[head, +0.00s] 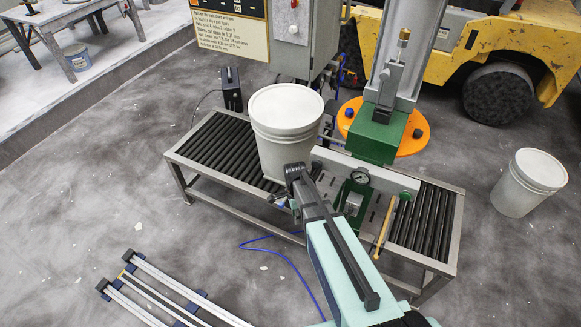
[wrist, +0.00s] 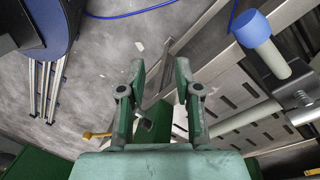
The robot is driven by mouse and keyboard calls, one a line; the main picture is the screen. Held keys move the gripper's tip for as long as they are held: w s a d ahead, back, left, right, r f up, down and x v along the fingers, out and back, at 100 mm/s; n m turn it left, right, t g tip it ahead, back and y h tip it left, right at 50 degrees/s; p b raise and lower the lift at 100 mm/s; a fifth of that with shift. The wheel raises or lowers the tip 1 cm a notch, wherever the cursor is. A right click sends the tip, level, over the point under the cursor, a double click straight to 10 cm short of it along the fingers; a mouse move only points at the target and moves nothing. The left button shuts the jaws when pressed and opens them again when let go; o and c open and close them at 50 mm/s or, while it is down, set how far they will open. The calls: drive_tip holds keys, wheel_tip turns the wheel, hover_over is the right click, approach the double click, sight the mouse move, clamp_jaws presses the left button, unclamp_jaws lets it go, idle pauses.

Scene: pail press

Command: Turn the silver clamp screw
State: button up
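In the wrist view a silver rod (wrist: 273,60) with a blue cap stands at the upper right, beside the frame of the press table. A silver bolt with a hex head (wrist: 302,98) is just below it. I cannot tell for sure which of the two is the clamp screw. My gripper (wrist: 160,68) is open, with two green-and-grey fingers apart and nothing between them; it is left of the rod and not touching it. In the head view my arm reaches to the front edge of the table below the white pail (head: 287,115), and largely hides the fingers.
The roller table (head: 215,150) holds the pail and the green press (head: 375,140). A second pail (head: 528,182) stands on the floor at right. Silver rails (head: 170,290) lie at front left. A blue hose (head: 280,258) crosses the floor.

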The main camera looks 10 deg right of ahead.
drive_tip(key=w+r+m, duration=0.2)
drive_tip(key=w+r, duration=0.1)
drive_tip(key=w, duration=0.1)
drive_tip(key=w+r+m+t, duration=0.1)
drive_tip(key=w+r+m, duration=0.2)
drive_tip(key=w+r, duration=0.1)
drive_tip(key=w+r+m+p, duration=0.1)
drive_tip(key=w+r+m, duration=0.2)
drive_tip(key=w, duration=0.2)
drive_tip(key=shift+w+d+r+t, duration=0.3)
drive_tip(key=shift+w+d+r, duration=0.05)
drive_tip(key=shift+d, duration=0.05)
drive_tip(key=shift+f+b, duration=1.9)
drive_tip(key=shift+f, duration=2.1)
drive_tip(key=shift+r, duration=0.1)
clamp_jaws()
